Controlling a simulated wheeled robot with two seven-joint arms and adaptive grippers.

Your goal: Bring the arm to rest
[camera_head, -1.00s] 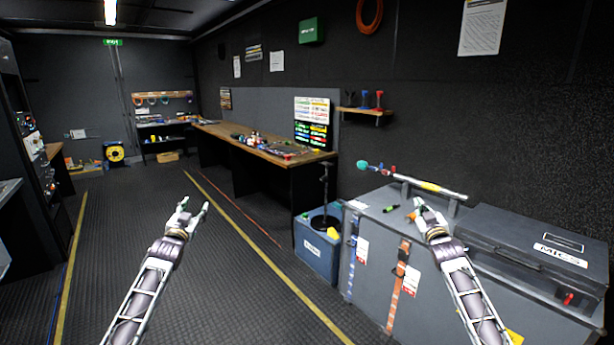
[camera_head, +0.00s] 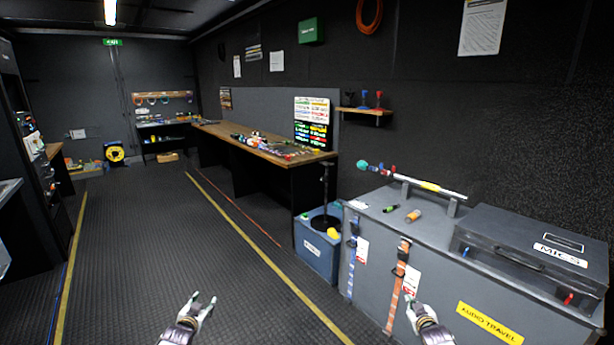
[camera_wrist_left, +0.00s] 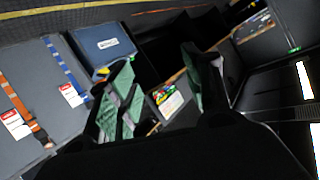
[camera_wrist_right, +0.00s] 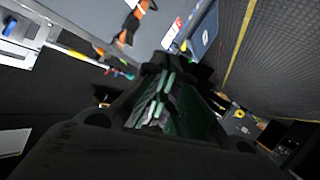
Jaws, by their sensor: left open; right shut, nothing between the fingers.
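My left gripper (camera_head: 203,303) is low at the bottom of the head view, over the floor, open and empty. Its two spread fingers also show in the left wrist view (camera_wrist_left: 160,88). My right gripper (camera_head: 414,306) is at the bottom of the head view, in front of the grey case (camera_head: 375,262), shut with nothing held. Its closed fingers show in the right wrist view (camera_wrist_right: 162,95). Most of both arms is below the head view's edge.
On the grey case lie an orange cylinder (camera_head: 413,216), a small green-and-black cylinder (camera_head: 391,208), a boom pole on a rest (camera_head: 440,188) and a black MICS case (camera_head: 530,250). A blue box (camera_head: 316,257) stands beside it. The floor (camera_head: 150,250) at left is clear.

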